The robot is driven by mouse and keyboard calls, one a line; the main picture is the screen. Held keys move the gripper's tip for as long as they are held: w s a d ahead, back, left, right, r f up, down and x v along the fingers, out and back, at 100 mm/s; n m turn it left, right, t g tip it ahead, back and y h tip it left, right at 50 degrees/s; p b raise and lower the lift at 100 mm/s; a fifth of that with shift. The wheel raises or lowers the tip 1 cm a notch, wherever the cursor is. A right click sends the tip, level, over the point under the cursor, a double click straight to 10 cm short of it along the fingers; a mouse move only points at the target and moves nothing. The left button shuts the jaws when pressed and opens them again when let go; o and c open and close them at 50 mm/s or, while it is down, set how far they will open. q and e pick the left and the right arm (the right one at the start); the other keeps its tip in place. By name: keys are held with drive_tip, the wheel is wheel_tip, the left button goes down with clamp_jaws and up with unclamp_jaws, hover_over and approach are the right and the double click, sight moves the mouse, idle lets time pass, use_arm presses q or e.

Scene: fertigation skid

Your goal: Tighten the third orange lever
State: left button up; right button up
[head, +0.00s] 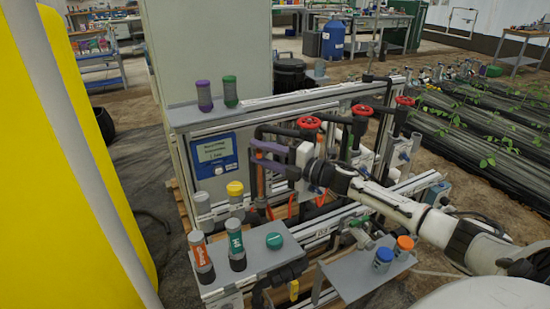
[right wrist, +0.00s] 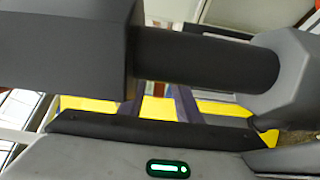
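Several narrow orange levers show on the pipework in the head view. One upright orange piece (head: 261,180) is just below my right gripper, another (head: 290,210) is lower right, and another (head: 270,213) is low beside the pipes. I cannot tell which is the third. My right gripper (head: 255,152) reaches in from the right, its two purple fingers apart and pointing left in front of the skid's pipes. I see nothing held between them. In the right wrist view the purple fingers (right wrist: 168,105) are partly hidden behind a black cylinder, and no lever is clear. My left gripper is out of view.
Red handwheels (head: 309,122) stand close to my right gripper. A blue-framed display (head: 214,154) is left of it. A yellow tank (head: 60,200) fills the left.

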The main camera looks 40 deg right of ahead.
drive_tip(key=v, duration=0.9)
drive_tip(key=shift+s+p, duration=0.3)
drive_tip(key=shift+p, duration=0.1)
drive_tip(key=shift+d, duration=0.1)
drive_tip(key=shift+c, duration=0.2)
